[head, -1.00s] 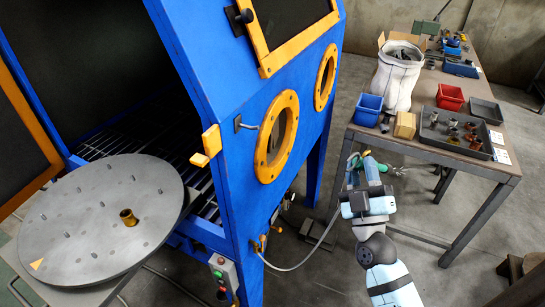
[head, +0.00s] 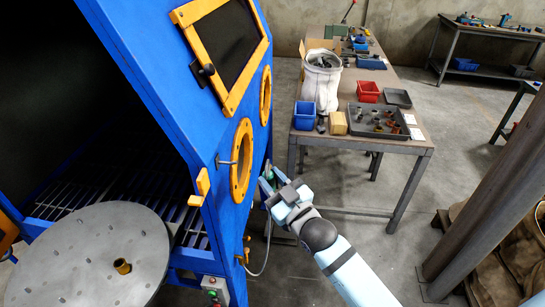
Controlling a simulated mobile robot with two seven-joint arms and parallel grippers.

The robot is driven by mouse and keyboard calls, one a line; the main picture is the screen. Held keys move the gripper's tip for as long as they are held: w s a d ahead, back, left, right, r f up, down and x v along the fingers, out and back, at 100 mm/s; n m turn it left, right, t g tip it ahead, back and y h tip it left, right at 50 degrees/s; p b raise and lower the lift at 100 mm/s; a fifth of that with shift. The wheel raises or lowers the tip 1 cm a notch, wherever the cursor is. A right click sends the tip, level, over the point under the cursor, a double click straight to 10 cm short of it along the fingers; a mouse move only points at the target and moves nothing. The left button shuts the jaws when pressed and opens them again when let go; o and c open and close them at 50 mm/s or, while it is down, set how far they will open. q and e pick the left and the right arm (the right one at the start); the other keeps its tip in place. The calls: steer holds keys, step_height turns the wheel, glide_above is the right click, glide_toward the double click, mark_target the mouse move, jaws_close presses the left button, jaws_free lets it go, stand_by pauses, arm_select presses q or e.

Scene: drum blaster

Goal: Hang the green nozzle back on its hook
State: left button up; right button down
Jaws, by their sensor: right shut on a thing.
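The green nozzle (head: 268,173) shows as a small green piece at the tip of my right gripper (head: 268,186). The gripper is shut on it, beside the blue cabinet's right side, and hides most of it. A pale hose (head: 266,250) loops below the gripper towards a brass fitting low on the cabinet. A metal hook (head: 224,162) sticks out of the blue cabinet (head: 217,125), left of the nearer yellow-ringed round port. The hook is bare and is left of the gripper, apart from it. My left gripper is out of view.
A round grey turntable (head: 85,260) stands at the lower left before the open cabinet. A workbench (head: 420,142) behind the gripper holds a white sack, bins and a tray of parts. A grey post (head: 480,230) stands at the right. Floor between post and arm is clear.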

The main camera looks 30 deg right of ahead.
steer(key=shift+w+d+r+m+g+p, duration=0.1)
steer(key=shift+d+r+m+g+p, duration=0.15)
steer(key=shift+r+p, duration=0.2)
steer(key=shift+m+g, duration=0.25)
steer(key=shift+w+d, duration=0.1)
steer(key=shift+w+a+f, duration=0.25)
steer(key=shift+a, duration=0.15)
arm_select(q)
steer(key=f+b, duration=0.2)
steer(key=b, duration=0.1)
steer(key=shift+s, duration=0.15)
arm_select(e)
steer(key=w+a+f, duration=0.1)
steer(key=w+a, duration=0.3)
steer(key=a, duration=0.2)
steer(key=shift+w+a+f, duration=0.2)
steer(key=shift+w+a, duration=0.1)
steer(key=shift+a, duration=0.05)
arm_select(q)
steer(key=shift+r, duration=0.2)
